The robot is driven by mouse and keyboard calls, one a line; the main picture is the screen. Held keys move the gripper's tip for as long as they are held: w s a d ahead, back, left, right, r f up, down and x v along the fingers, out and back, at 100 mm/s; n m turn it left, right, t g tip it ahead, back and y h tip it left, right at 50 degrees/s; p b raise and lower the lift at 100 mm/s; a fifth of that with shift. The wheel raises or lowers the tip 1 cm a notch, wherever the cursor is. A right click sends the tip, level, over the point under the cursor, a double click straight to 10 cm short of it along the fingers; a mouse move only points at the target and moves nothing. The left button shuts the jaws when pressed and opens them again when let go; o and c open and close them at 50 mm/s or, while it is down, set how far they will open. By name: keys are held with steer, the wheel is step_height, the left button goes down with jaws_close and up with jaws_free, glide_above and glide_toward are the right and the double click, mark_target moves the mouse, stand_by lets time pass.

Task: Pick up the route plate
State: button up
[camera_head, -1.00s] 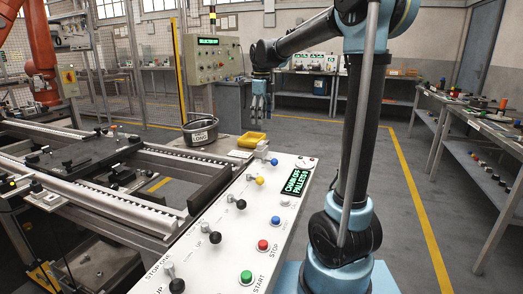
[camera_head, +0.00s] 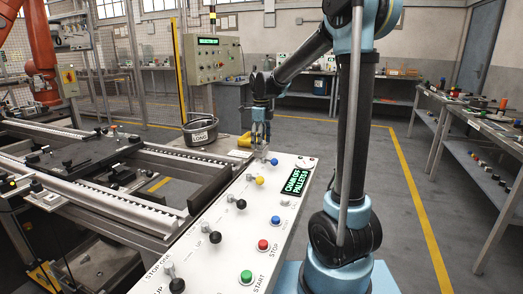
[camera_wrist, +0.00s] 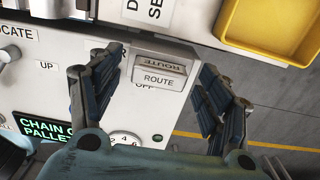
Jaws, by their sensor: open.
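The route plate (camera_wrist: 158,79) is a small pale block marked ROUTE on its front, with the same word upside down on its top. In the wrist view it stands at the end of the white control panel (camera_wrist: 75,57), above lettering that seems to read OFF. My gripper (camera_wrist: 159,64) is open, with one dark finger on each side of the plate and a gap on both sides. In the head view my gripper (camera_head: 260,146) points down over the far end of the panel. The plate cannot be made out clearly there.
A yellow tray (camera_wrist: 226,35) lies close beyond the panel's end, partly behind my gripper in the head view. Levers and buttons line the panel, with a green-lit display (camera_head: 296,181). Open floor lies right.

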steer(key=c, duration=1.1)
steer(key=shift+c, duration=0.2)
